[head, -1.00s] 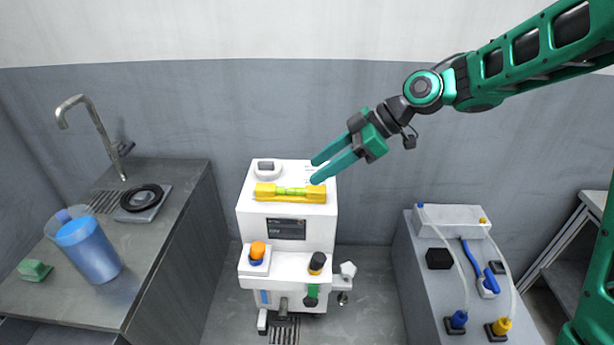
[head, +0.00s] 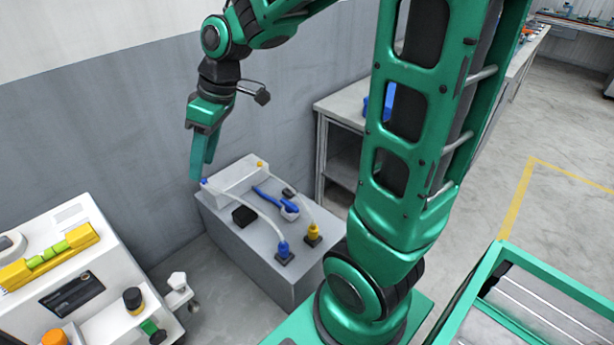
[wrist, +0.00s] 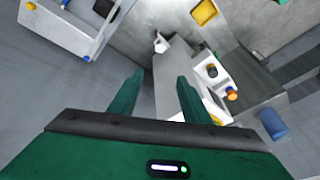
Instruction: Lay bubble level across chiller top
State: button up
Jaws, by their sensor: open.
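The yellow bubble level (head: 48,258) with a green vial lies flat across the white chiller's top (head: 72,213), along its front edge, at the lower left of the head view. The chiller (head: 112,262) is cut off by the left and bottom of that view. My green gripper (head: 203,178) is to the right of the chiller and apart from the level, in front of the grey wall. Its fingers point down. In the wrist view my gripper (wrist: 158,88) shows two separated fingers with nothing between them.
A grey cabinet (head: 240,236) with tubes, a blue tool and blue and yellow fittings stands right of the chiller, near my gripper. A grey shelf table (head: 340,105) is behind it. Open floor (head: 560,140) lies to the right.

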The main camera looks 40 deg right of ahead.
jog(key=s+d+f+m+g+h, duration=0.1)
jog(key=s+d+m, duration=0.6)
jog(key=s+d, duration=0.2)
jog(key=s+d+f+m+g+h, duration=0.1)
jog(key=s+d+m, duration=0.6)
jog(key=s, duration=0.7)
jog(key=shift+s+d+h, duration=0.2)
jog(key=shift+d+h, duration=0.5)
jog(key=shift+d, duration=0.2)
jog(key=shift+w+f, duration=0.35)
jog(key=shift+w, duration=0.45)
jog(key=shift+c, duration=0.3)
jog(key=shift+s+r, duration=0.1)
jog(key=shift+s, duration=0.05)
jog(key=shift+c, duration=1.2)
